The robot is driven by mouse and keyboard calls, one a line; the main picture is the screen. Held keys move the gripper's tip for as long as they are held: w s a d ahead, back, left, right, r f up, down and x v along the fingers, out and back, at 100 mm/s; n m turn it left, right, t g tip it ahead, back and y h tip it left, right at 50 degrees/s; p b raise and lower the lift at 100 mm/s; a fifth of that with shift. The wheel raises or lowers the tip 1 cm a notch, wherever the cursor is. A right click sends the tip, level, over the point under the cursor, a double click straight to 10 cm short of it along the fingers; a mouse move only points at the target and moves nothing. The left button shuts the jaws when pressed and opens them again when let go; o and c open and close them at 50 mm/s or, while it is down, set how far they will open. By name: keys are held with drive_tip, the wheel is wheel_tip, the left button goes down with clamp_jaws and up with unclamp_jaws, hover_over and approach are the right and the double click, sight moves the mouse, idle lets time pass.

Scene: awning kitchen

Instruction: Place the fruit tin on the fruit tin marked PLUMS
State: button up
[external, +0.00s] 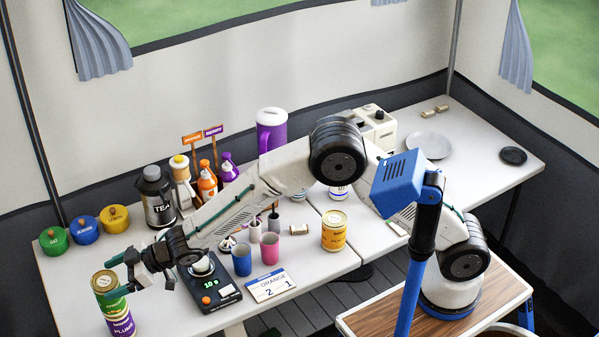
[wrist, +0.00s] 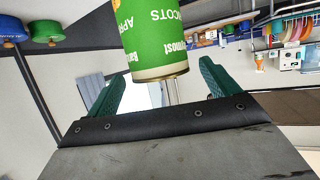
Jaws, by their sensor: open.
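A green fruit tin marked APRICOTS (external: 115,303) stands upright on the purple tin marked PLUMS (external: 121,326) at the table's left front. The two look roughly lined up. My gripper (external: 121,275) is beside the upper part of the green tin. In the wrist view the green tin (wrist: 152,38) shows upside down, in front of and between the spread fingers of my gripper (wrist: 160,80). There is clear space at both sides of it, so the gripper is open and not holding it. The PLUMS tin is not seen in the wrist view.
A black scale (external: 212,290) stands just right of the tins, with blue (external: 242,260) and pink (external: 269,250) cups nearby. A yellow tin (external: 334,232) stands farther right. Green, blue and yellow lidded pots (external: 85,230) and a TEA jar (external: 157,200) are behind.

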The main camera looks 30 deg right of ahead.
drive_tip(key=v, duration=0.9)
